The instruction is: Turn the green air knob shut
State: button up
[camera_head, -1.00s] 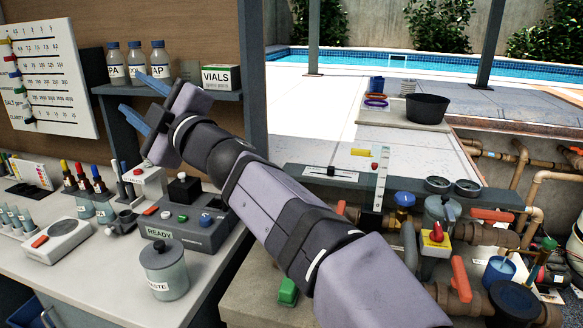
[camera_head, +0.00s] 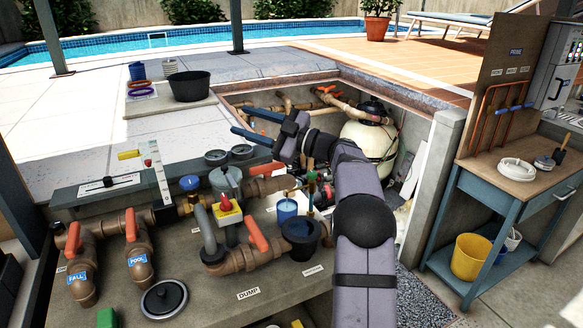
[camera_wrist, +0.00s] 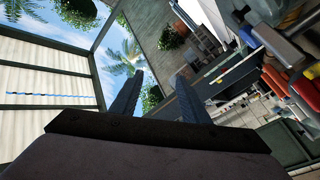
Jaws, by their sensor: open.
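My gripper (camera_head: 238,119) is raised over the pit at the centre of the head view, its two blue fingers apart and pointing left. In the wrist view my gripper (camera_wrist: 159,79) is open with nothing between its fingers. A small green piece (camera_head: 107,318) sits at the bottom left of the head view, on the front of the grey bench. It is cut by the picture edge, so I cannot tell its turn or whether it is the air knob. My gripper is far above and right of it. No green knob is clear in the wrist view.
The grey bench (camera_head: 190,300) carries brown pipes with red-orange handles (camera_head: 257,234), a red knob on a yellow base (camera_head: 228,205) and a dark round lid (camera_head: 164,299). A black bowl (camera_head: 190,86) stands behind. A blue side table (camera_head: 500,215) is at the right.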

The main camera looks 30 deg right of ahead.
aim_at(315, 172)
jog(key=s+d+f+m+p, duration=0.1)
jog(key=s+d+f, duration=0.1)
jog(key=d, duration=0.3)
jog(key=s+d+f+m+h, duration=0.1)
jog(key=s+d+f+m, duration=0.1)
jog(key=s+d+f, duration=0.1)
jog(key=s+d+f+m+p, duration=0.1)
jog(key=s+d+f+m, duration=0.1)
jog(key=d, duration=0.5)
jog(key=shift+s+f+p, duration=0.35)
jog(key=shift+s+f, duration=0.3)
jog(key=shift+f, duration=0.25)
notch_tip(315, 172, down, 6)
jog(key=s+d+r+m+g, duration=0.1)
jog(key=s+d+m, duration=0.1)
jog(key=s, duration=0.1)
jog(key=p+x, duration=0.3)
jog(key=x, duration=0.5)
jog(key=shift+f, duration=0.4)
jog(key=shift+s, duration=0.1)
jog(key=c, duration=1.1)
